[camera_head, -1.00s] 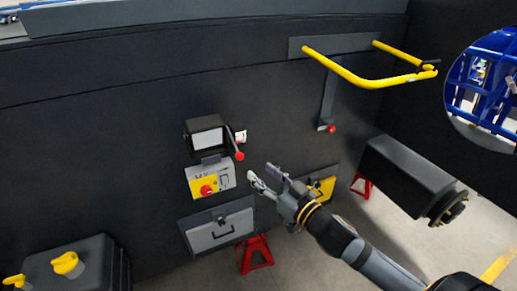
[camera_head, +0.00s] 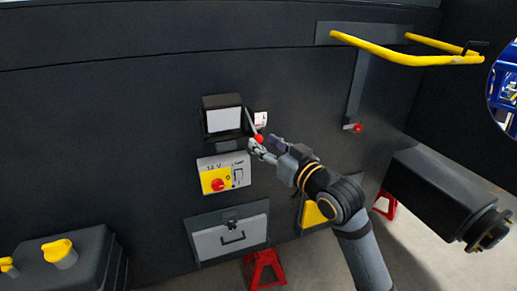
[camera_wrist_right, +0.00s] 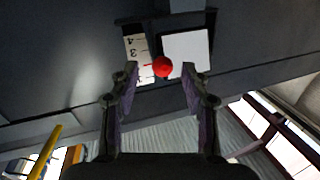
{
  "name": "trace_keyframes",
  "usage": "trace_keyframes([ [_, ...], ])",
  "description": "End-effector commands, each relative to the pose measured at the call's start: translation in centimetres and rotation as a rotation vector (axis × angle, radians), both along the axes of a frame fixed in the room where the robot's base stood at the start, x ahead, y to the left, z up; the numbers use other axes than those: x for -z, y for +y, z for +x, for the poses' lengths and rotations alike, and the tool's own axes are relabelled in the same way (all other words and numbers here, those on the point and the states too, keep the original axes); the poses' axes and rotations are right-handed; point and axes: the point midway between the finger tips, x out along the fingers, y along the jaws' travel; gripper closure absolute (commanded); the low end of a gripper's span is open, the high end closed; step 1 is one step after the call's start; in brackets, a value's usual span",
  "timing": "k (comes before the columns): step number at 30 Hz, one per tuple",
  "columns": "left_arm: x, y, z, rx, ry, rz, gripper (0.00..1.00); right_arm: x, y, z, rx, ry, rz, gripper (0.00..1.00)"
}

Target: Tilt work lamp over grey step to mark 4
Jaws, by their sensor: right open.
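The work lamp (camera_head: 222,119) is a black box with a pale face, mounted on the dark chassis wall. A lever with a red knob (camera_head: 259,139) is at its right side. A white scale plate (camera_head: 261,119) is behind the lever. In the right wrist view the scale (camera_wrist_right: 137,50) shows 4 and 3, and a short red line lies just below the 3 in the picture. My right gripper (camera_head: 265,147) is open at the knob; in the right wrist view the knob (camera_wrist_right: 163,67) appears between its fingertips. I cannot tell if they touch. My left gripper is out of view.
Below the lamp are a 12 V switch panel (camera_head: 223,174) with a red knob and a grey hatch (camera_head: 212,244) with a handle. A yellow rail (camera_head: 400,56) is at the upper right. A black axle housing (camera_head: 440,190) juts out at the right.

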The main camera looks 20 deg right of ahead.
Motion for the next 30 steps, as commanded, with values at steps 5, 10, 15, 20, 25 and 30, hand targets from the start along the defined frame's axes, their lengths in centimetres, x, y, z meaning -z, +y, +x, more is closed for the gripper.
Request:
trace_keyframes([
  [5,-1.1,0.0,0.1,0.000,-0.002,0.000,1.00,-0.5,0.7,2.1,-0.003,0.000,0.006,0.53],
  [10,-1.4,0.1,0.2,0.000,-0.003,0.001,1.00,-0.3,1.1,3.3,-0.003,0.000,0.001,0.53],
  [15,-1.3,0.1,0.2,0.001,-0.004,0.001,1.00,-0.1,1.2,3.5,-0.003,0.000,-0.002,0.53],
  [20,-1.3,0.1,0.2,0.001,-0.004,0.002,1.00,-0.1,1.2,3.4,-0.003,0.000,-0.002,0.59],
  [25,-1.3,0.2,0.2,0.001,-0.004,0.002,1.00,-0.1,1.1,3.4,-0.003,0.000,-0.001,0.82],
  [30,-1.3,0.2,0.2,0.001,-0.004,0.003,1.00,-0.1,1.1,3.4,-0.003,0.000,-0.001,1.00],
])
